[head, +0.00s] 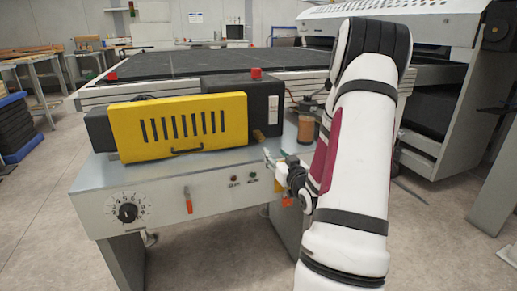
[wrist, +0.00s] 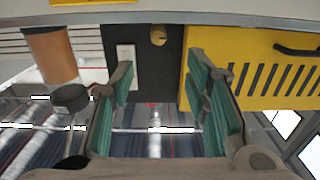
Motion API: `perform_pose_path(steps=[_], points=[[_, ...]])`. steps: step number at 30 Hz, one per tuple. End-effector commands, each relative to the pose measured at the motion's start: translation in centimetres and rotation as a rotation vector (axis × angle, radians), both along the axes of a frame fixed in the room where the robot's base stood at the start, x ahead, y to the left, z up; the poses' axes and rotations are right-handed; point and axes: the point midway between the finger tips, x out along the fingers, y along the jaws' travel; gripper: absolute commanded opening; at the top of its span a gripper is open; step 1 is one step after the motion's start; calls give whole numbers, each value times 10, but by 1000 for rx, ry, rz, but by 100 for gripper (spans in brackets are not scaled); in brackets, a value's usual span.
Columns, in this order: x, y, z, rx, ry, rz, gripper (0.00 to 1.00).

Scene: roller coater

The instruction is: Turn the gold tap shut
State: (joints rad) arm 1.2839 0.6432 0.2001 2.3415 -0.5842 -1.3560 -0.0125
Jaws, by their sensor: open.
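The gold tap (wrist: 158,36) shows in the wrist view as a small round gold piece on a dark panel, near the top middle. In the head view a small gold-brown piece (head: 259,135) shows low on the dark box, just right of the yellow cover. My gripper (wrist: 161,84) is open with its teal finger pads apart and nothing between them. The tap lies beyond the fingertips, roughly in line with the gap. In the head view my gripper (head: 279,158) is in front of the machine, below and right of the tap, apart from it.
The yellow slotted cover (head: 180,126) stands left of the tap. A copper-brown cylinder (head: 306,130) stands to its right. The grey machine front carries a black dial (head: 128,212) and an orange-red lever (head: 188,200). Open floor lies in front.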

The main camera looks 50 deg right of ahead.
Motion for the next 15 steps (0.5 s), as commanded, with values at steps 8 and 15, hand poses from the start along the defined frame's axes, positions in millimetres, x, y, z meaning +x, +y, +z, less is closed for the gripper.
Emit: perform_pose_path(steps=[8,15], points=[[24,-17,-1,-4,-14,0,43],[65,-42,-2,-4,-15,-1,43]])
